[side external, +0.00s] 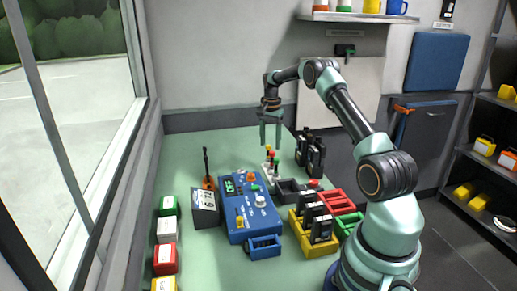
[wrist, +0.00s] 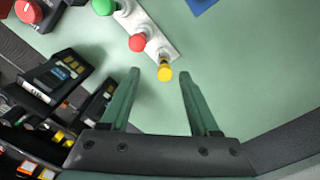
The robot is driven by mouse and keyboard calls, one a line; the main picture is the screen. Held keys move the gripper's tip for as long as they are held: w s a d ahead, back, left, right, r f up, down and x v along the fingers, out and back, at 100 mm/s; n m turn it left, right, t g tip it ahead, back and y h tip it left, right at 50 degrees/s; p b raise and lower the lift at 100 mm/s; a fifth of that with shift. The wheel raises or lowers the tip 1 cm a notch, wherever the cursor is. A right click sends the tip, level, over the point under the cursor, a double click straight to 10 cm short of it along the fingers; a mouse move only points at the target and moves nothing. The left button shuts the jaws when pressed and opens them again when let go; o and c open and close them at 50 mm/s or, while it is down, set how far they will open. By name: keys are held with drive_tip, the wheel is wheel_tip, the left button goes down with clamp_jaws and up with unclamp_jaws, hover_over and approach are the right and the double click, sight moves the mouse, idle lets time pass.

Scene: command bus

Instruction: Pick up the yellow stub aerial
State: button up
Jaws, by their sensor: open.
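The yellow stub aerial (wrist: 165,73) stands at the end of a white strip (wrist: 157,42) in the wrist view. A red stub (wrist: 138,42) and a green stub (wrist: 104,6) stand on the same strip. My gripper (wrist: 159,76) is open and empty, with the yellow stub showing between its fingertips, slightly nearer the right one. In the side view my gripper (side external: 270,142) points down above the strip, whose coloured tops are small and crowded there. I cannot tell the exact height gap.
Black radios (side external: 311,155) stand right of the strip. A blue control box (side external: 247,208) and a grey display box (side external: 204,208) sit nearer the front. Yellow, red and green crates (side external: 340,201) lie at the right.

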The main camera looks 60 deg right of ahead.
sight(268, 149)
drive_tip(key=shift+w+f, duration=0.15)
drive_tip(key=shift+f, duration=1.25)
drive_tip(key=shift+w+f, duration=0.15)
drive_tip(key=shift+f, duration=1.25)
clamp_jaws()
